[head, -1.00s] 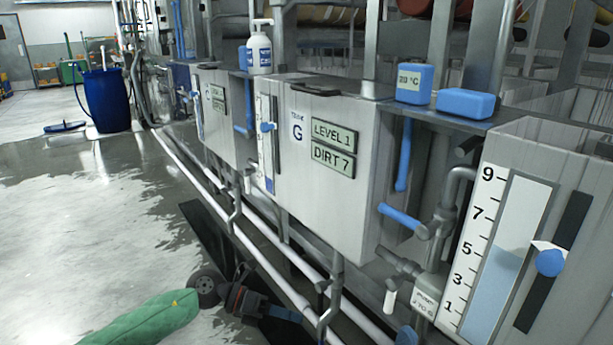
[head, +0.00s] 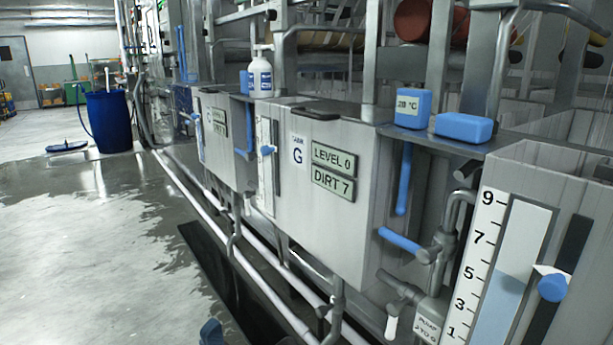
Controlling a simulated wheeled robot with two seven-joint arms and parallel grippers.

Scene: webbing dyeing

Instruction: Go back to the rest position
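Neither of my grippers shows clearly in the head view. A small blue piece (head: 211,332) sticks up at the bottom edge, left of centre, and I cannot tell what it belongs to. The grey tank G (head: 335,225) stands in the middle, with plates reading LEVEL 0 (head: 333,159) and DIRT 7 (head: 333,184). The tank at the right has a scale gauge (head: 515,265) filled to about 5, with a blue knob (head: 552,288) beside it.
A blue block marked 20 °C (head: 413,108) and a plain blue block (head: 464,127) sit on the ledge. Pipes (head: 235,262) run low along the tanks. A blue barrel (head: 108,122) stands far left; the wet floor (head: 90,240) has free room.

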